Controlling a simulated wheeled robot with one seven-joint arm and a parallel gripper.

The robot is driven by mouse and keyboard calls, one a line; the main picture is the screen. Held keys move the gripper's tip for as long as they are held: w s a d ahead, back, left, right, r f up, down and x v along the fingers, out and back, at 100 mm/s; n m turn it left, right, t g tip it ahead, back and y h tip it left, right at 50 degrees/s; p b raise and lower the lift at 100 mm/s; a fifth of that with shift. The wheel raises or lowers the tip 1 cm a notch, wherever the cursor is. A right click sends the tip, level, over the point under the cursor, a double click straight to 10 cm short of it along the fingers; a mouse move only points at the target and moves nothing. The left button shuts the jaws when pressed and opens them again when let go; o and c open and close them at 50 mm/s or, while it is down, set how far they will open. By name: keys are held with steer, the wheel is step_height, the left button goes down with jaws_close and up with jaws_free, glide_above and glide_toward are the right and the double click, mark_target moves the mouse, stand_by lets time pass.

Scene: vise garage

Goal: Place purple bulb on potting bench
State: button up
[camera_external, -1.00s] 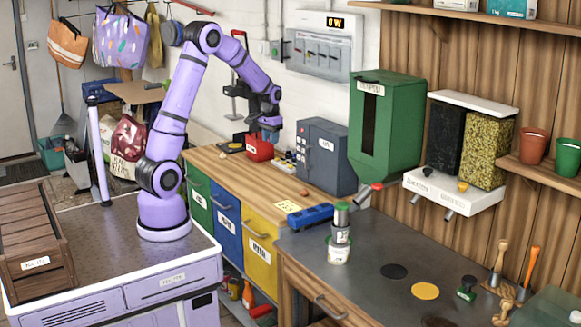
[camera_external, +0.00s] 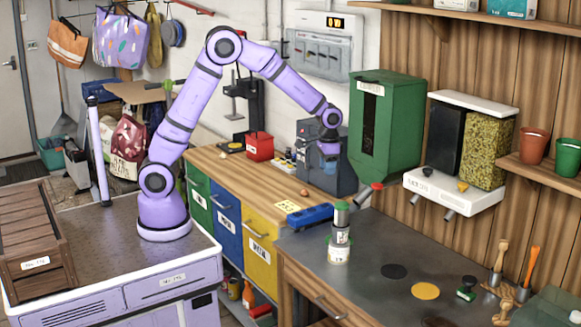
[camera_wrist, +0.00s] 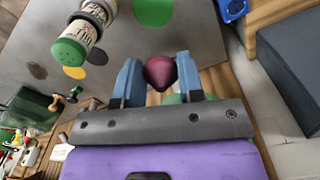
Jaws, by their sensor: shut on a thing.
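The purple bulb (camera_wrist: 159,72) shows in the wrist view between the two blue fingers of my gripper (camera_wrist: 161,78). My gripper is shut on it, one finger on each side. In the external view my gripper (camera_external: 328,158) hangs in front of the grey cabinet, above the wooden counter; the bulb cannot be made out there. The potting bench has a grey metal top (camera_external: 365,260) and stands to the right of and nearer than my gripper. In the wrist view the bench top (camera_wrist: 190,32) lies below and beyond the bulb.
The green dispenser (camera_external: 385,125) is just right of my gripper. Black and yellow discs (camera_external: 425,290) mark the bench; bare metal surrounds them.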

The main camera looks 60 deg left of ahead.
steer(key=s+d+m, duration=0.3)
steer(key=s+d, duration=0.8)
steer(key=d, duration=0.3)
steer(key=s+d+m, duration=0.3)
steer(key=s+d, duration=0.9)
steer(key=d, duration=0.2)
glide_above(378, 305)
step_height(378, 305, down, 22)
steer(key=shift+f, duration=0.2)
steer(key=shift+s+f, duration=0.1)
steer(key=shift+f, duration=1.6)
steer(key=shift+f, duration=0.1)
steer(key=o, duration=0.9)
